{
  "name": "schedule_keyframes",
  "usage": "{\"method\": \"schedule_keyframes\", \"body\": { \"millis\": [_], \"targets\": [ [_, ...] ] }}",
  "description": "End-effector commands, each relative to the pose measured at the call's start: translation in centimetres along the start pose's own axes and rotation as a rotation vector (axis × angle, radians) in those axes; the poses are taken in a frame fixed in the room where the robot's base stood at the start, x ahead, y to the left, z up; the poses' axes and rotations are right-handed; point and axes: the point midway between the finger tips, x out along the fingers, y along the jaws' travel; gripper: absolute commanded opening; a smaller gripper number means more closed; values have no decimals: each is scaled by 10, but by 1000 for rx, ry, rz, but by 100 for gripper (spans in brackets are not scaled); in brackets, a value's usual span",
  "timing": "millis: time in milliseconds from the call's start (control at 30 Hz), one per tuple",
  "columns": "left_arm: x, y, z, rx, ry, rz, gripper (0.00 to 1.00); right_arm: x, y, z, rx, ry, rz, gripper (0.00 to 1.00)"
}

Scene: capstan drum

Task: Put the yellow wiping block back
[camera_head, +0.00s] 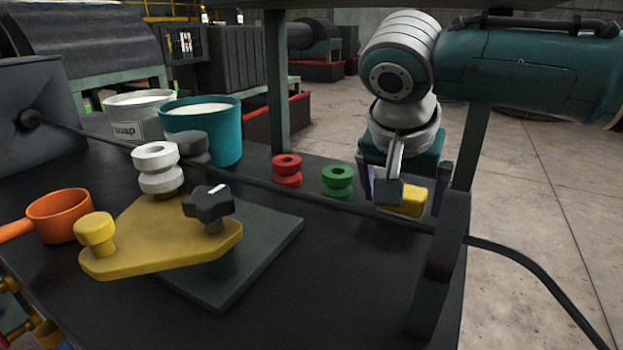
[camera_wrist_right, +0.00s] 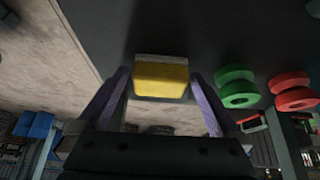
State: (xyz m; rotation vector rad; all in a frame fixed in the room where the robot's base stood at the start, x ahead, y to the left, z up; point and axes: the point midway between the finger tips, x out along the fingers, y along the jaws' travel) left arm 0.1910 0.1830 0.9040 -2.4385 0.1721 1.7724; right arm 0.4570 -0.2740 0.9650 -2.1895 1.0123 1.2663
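The yellow wiping block (camera_head: 409,202) sits at the right end of the dark table, partly hidden behind my right wrist. In the right wrist view the yellow block (camera_wrist_right: 161,79) shows a grey layer on the side facing the tabletop. My right gripper (camera_head: 403,196) points down over it. Its two purple fingers stand on either side of the block with a visible gap on each side, so the right gripper (camera_wrist_right: 159,76) is open and not holding it. My left gripper is not in view.
A green spool (camera_head: 337,181) and a red spool (camera_head: 287,170) stand left of the block. A dark rope (camera_head: 300,193) crosses the table to a post (camera_head: 440,265). A yellow plate (camera_head: 160,240), orange pot (camera_head: 62,216), teal bucket (camera_head: 215,140) and soap bucket (camera_head: 125,118) stand further left.

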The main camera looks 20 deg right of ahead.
Motion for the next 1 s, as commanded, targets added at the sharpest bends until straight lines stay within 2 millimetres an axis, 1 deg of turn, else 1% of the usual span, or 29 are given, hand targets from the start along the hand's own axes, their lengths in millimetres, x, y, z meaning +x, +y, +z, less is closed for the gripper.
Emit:
{"method": "schedule_keyframes", "body": {
  "millis": [167,267,367,700,833,900,1000],
  "targets": [
    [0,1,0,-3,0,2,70,0,0,0,0,1,0,100],
    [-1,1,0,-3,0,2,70,-4,0,-3,0,2,-1,100],
    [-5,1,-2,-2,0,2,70,-17,-1,-3,-2,0,-3,100],
    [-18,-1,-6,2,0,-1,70,-92,-1,-3,-1,0,-4,100],
    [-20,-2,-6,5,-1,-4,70,-111,-1,-2,0,0,-3,100],
    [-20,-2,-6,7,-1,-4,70,-118,-1,-2,1,0,-3,100],
    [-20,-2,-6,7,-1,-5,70,-123,0,-2,2,0,-1,100]
  ]
}}
